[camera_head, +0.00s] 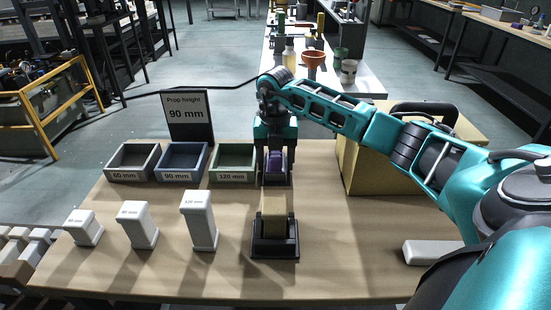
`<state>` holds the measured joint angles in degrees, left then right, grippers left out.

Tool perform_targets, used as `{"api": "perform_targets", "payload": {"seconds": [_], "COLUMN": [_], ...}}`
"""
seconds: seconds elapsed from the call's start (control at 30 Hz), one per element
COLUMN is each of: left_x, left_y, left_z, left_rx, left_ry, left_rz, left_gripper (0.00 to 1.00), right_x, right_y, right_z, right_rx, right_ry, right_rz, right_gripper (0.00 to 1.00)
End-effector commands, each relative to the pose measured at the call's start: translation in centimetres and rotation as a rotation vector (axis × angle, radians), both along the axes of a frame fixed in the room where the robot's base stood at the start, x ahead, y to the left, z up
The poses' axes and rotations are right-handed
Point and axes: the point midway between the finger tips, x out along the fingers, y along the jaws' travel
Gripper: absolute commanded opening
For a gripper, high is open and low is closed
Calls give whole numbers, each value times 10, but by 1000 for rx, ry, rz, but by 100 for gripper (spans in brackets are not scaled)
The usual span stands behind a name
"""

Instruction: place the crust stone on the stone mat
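My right gripper (276,160) points down at the back middle of the table, with its two dark fingers on either side of a small purple piece (275,157), perhaps the crust stone. I cannot tell whether the fingers press on it. The purple piece is just above or on a small dark base (275,181), perhaps the stone mat; contact is not clear. In front of it, a tan block (274,205) stands upright in a black holder (275,249). My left gripper is not in view.
Three bins marked 60 (131,177), 90 (180,177) and 120 mm (233,177) stand to the left. Three white props (200,222) stand before them. A sign (188,115) reads "Prop height 90 mm". A tan box (365,170) and white block (426,252) are at right.

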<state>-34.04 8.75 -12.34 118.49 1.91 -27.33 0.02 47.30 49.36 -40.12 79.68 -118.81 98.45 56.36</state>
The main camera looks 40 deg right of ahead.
Motion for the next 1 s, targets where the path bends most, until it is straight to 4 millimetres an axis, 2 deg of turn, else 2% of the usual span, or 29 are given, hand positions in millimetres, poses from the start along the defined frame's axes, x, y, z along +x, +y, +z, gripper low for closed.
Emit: {"api": "perform_targets", "payload": {"seconds": [0.17, 0.27, 0.37, 0.7, 0.83, 1.0], "left_x": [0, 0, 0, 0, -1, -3], "left_y": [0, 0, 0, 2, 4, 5], "left_z": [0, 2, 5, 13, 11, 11], "left_rx": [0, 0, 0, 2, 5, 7], "left_ry": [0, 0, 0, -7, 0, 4], "left_rz": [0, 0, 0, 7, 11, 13], "left_gripper": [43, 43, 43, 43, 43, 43], "right_x": [0, 0, 1, 1, 0, 0], "right_y": [0, 0, 0, 0, 0, 0], "right_z": [1, 8, 24, 96, 113, 123], "right_rx": [0, -1, 0, 0, -1, 0], "right_ry": [0, -2, -4, -3, -2, 0], "right_rz": [0, 0, 1, 1, 0, 0], "right_gripper": [63, 63, 63, 63, 63, 63]}}
